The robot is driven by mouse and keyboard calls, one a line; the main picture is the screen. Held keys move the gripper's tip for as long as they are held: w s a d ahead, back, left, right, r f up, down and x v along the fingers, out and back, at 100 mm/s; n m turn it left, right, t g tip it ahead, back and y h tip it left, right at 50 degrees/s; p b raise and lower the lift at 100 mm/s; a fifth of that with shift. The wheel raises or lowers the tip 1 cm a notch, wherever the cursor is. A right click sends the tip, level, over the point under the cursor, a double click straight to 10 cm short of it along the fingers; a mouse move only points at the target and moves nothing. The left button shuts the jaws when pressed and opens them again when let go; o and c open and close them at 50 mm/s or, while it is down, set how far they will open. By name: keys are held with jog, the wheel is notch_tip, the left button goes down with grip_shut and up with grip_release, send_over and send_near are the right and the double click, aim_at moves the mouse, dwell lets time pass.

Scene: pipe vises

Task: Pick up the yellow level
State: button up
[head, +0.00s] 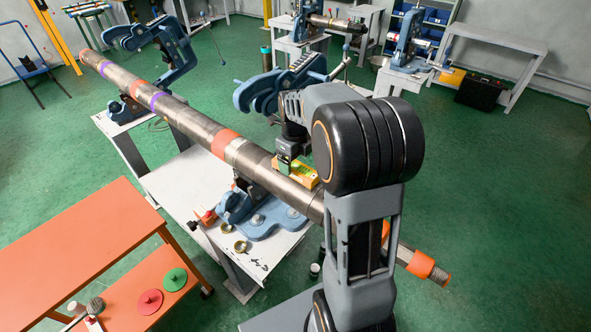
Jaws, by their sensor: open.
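The pipe, with orange and purple bands, runs diagonally across two blue vises on white tables (180,190). A vise base (262,218) and small brass parts sit in front. An orange table (75,250) stands at front left. Green floor is open at right.

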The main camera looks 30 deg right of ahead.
aim_at(295, 166)
jog(key=shift+f, duration=2.15)
jog(key=shift+c, duration=0.4)
jog(key=shift+r, duration=0.1)
jog(key=c, duration=1.3)
